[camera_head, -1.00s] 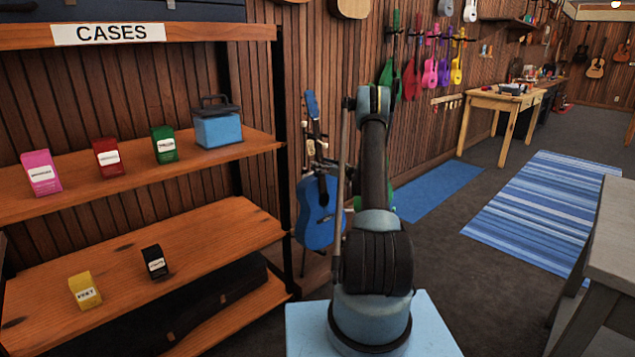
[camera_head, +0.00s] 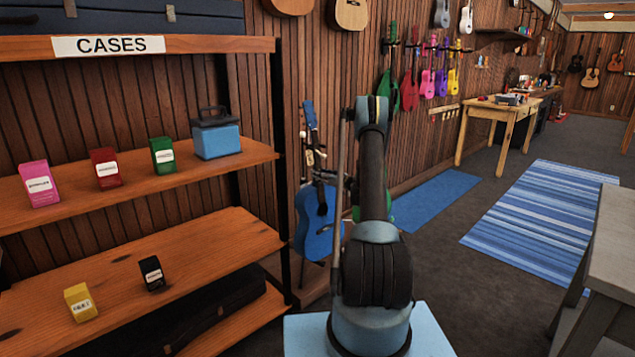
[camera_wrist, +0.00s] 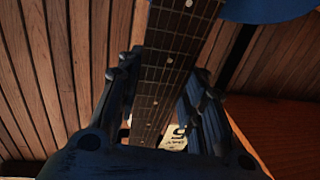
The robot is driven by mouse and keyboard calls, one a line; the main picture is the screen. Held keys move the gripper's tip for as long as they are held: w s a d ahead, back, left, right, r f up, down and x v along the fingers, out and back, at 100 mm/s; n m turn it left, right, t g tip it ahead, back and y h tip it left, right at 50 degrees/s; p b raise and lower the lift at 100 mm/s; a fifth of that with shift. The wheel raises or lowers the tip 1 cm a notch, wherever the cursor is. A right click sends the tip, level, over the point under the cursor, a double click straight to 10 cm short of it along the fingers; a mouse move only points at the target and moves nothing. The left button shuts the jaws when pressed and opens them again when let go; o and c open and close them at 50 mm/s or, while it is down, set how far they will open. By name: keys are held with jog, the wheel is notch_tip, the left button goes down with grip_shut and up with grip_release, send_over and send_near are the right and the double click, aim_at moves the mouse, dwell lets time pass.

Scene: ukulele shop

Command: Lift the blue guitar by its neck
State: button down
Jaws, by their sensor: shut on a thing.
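The blue guitar (camera_head: 317,232) stands close to upright beside the shelf, its headstock (camera_head: 309,116) up, partly behind my arm in the head view. In the wrist view its dark fretted neck (camera_wrist: 166,75) runs between the two fingers of my gripper (camera_wrist: 160,92). The fingers are closed around the neck, one on each side. A bit of the blue body or head (camera_wrist: 265,8) shows at the top edge. The gripper is mostly hidden in the head view. I cannot tell whether the guitar's base is off its support.
A wooden shelf (camera_head: 200,240) with small boxes and a blue case (camera_head: 216,135) stands close on the left. A green guitar is partly hidden behind my arm. A grey table (camera_head: 612,245) is at the right. Striped rug (camera_head: 550,215) and floor between are clear.

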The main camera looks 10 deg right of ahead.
aim_at(318, 161)
notch_tip(318, 161, up, 7)
jog(key=shift+s+f, duration=0.1)
jog(key=s+a+v, duration=0.2)
jog(key=v, duration=1.7)
jog(key=shift+s, duration=0.3)
